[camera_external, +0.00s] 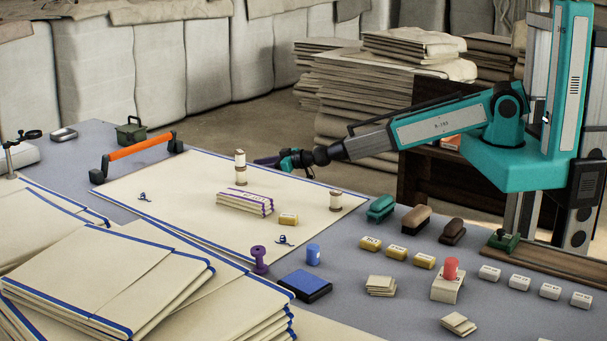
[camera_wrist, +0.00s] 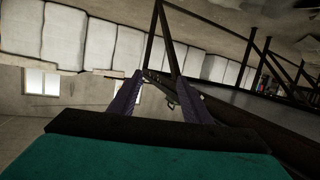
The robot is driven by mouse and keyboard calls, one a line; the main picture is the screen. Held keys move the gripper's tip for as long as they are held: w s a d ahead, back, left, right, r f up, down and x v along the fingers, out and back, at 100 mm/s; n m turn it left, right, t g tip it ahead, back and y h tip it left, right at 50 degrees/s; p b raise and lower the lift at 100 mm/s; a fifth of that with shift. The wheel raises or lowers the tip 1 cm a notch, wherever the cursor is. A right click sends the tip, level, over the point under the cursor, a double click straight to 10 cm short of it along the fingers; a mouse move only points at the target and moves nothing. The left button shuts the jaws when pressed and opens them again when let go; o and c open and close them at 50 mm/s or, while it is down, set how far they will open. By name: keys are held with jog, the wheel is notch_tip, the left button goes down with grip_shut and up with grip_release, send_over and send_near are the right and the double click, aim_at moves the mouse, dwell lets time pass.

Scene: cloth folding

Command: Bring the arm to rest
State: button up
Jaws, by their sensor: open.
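My teal arm reaches in from the right in the external view, with its forearm close to level above the table. My gripper (camera_external: 268,161) is above the far part of the cream cloth (camera_external: 190,195) and points left. In the wrist view my gripper (camera_wrist: 160,85) shows two dark purple fingers spread apart with nothing between them. A folded cloth bundle with purple edges (camera_external: 245,203) lies on the cream cloth, nearer the camera than my gripper. The wrist view looks out toward the room and shows none of the table's objects clearly.
Small upright cylinders (camera_external: 240,167) stand near my gripper on the cream cloth. An orange-handled tool (camera_external: 140,147) lies at its far left edge. Blue-edged folded cloths (camera_external: 100,275) are stacked at front left. Brushes (camera_external: 416,219), small labelled blocks (camera_external: 397,253) and a red-topped stamp (camera_external: 450,270) sit at right.

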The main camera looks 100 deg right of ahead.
jog(key=s+a+f+n+g+y+p, duration=0.1)
jog(key=s+a+f+n+g+y, duration=0.2)
jog(key=s+a+f, duration=0.75)
jog(key=s+a+f+g+y, duration=0.45)
jog(key=s+a+f, duration=0.35)
jog(key=a+f, duration=0.6)
jog(key=s+a+g, duration=0.3)
jog(key=s+a, duration=0.1)
jog(key=s, duration=0.6)
jog(key=s+a+n+g, duration=0.1)
jog(key=s+a+g, duration=0.3)
jog(key=s, duration=0.7)
jog(key=s+a+f+g, duration=0.1)
jog(key=s+a+g, duration=0.3)
jog(key=s, duration=0.6)
jog(key=shift+s+a+n+p, duration=0.4)
jog(key=shift+a+p, duration=0.05)
jog(key=shift+a, duration=0.1)
jog(key=shift+h, duration=0.25)
